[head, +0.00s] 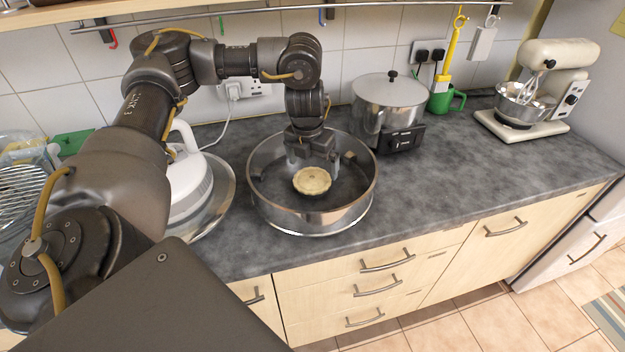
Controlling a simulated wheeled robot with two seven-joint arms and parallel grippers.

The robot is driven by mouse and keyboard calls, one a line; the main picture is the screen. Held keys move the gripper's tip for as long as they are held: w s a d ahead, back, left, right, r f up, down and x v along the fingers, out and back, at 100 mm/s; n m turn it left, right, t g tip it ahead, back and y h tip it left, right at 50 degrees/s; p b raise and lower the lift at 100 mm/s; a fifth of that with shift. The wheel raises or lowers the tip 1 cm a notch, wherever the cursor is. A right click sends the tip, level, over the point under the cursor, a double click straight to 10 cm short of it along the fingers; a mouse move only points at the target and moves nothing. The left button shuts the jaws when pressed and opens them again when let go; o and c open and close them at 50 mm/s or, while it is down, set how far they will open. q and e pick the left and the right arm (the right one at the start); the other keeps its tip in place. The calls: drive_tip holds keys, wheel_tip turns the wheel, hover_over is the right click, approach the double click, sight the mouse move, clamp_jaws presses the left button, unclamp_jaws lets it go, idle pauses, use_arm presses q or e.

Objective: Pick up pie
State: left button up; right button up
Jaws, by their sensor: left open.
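The pie (312,181) is a small, round, pale-crusted pie in a dark tin. It sits inside a wide, round metal pan (262,207) on the grey counter. My left gripper (312,163) points down into the pan from above, with its fingers apart. The fingers are at or just behind the pie's far side. I cannot tell whether they touch it. My right gripper is not in view.
A lidded steel pot (389,100) stands close behind the pan on the right. A white kettle (187,180) on a metal tray is to the left. A green mug (446,99) and a cream stand mixer (548,85) are farther right. The counter right of the pan is clear.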

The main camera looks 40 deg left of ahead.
sight(312, 179)
use_arm(q)
drive_tip(key=shift+w+a+f, duration=0.1)
drive_tip(key=shift+f, duration=0.6)
wheel_tip(312, 179, down, 5)
drive_tip(key=shift+r, duration=0.15)
drive_tip(key=c, duration=0.8)
